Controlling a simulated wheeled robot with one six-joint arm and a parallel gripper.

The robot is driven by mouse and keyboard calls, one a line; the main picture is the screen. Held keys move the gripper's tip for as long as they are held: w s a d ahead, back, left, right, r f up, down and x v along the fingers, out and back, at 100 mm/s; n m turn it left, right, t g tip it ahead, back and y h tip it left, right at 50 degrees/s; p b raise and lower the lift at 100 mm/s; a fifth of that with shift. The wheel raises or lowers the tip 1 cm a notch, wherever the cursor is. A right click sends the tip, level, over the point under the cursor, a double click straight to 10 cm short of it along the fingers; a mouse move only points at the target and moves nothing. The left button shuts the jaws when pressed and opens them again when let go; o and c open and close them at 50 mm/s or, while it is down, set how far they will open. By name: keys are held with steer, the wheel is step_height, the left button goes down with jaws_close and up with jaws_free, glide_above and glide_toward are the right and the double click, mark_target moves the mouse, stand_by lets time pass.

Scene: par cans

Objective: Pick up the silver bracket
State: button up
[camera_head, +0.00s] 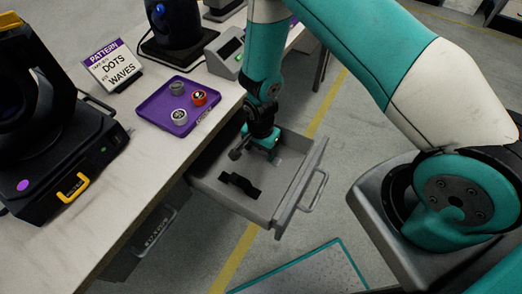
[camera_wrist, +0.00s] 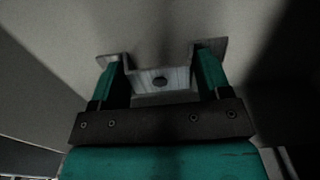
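The silver bracket (camera_wrist: 162,79) shows in the wrist view between my two fingers. It has a round dark hole in its middle face and a flange spreading out on each side past the fingertips. My gripper (camera_wrist: 162,72) has a teal finger against each side of the bracket, with no clear gap visible, so it looks shut on it. In the head view my gripper (camera_head: 263,150) reaches down into the open grey drawer (camera_head: 222,192), near its far end. There the bracket is mostly hidden by the gripper. I cannot tell whether it is clear of the drawer floor.
A black part (camera_head: 240,185) lies in the drawer nearer the front, and a small dark grey piece (camera_head: 236,154) shows left of the gripper. The drawer walls stand close around. A purple tray (camera_head: 165,122) with several round pieces is on the table (camera_head: 125,185).

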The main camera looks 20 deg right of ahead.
steer(key=shift+c, duration=1.3)
step_height(320, 180, up, 20)
steer(key=shift+d+p, duration=0.1)
steer(key=shift+p, duration=0.2)
